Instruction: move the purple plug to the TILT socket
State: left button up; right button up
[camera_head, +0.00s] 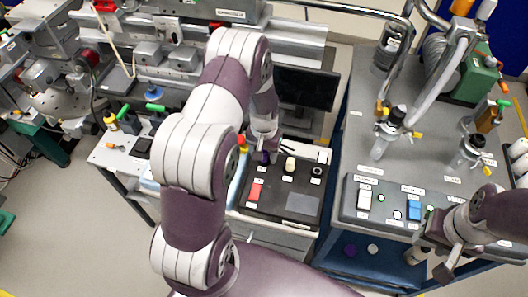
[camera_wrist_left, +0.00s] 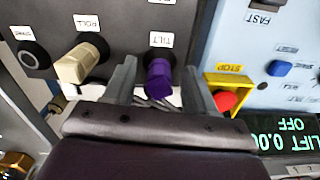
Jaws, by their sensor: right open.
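The purple plug (camera_wrist_left: 158,80) sits upright beside the TILT label (camera_wrist_left: 161,40) in the left wrist view and appears to be in the TILT socket, which it hides. In the head view its top (camera_head: 264,157) shows just below my left gripper (camera_head: 265,147). My left gripper, also in the left wrist view (camera_wrist_left: 158,88), is open, with one finger on each side of the plug and gaps between. A cream plug (camera_wrist_left: 82,62) is at the ROLL socket. The SPARE socket (camera_wrist_left: 35,55) is empty. My right gripper (camera_head: 440,252) is open and empty at the right.
The dark control box (camera_head: 303,204) carries a red switch (camera_head: 256,190). A yellow-framed red STOP button (camera_wrist_left: 223,101) is close beside one left finger. A black monitor (camera_head: 307,88) stands behind the box. A grey cart (camera_head: 350,130) with valves and a switch panel is at right.

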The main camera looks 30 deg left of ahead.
pick_arm(q)
notch_tip(320, 180, up, 13)
jog(key=b, duration=0.1)
jog(key=shift+f, duration=0.15)
jog(key=s+d+r, duration=0.1)
jog(key=s+d, duration=0.3)
jog(key=s, duration=0.2)
jog(key=s+d+r+m+t, duration=0.1)
jog(key=s+d+r, duration=0.1)
jog(key=s+d, duration=0.2)
jog(key=s, duration=0.3)
jog(key=shift+r+m, duration=0.3)
jog(key=shift+s+d, duration=0.15)
jog(key=shift+s, duration=0.1)
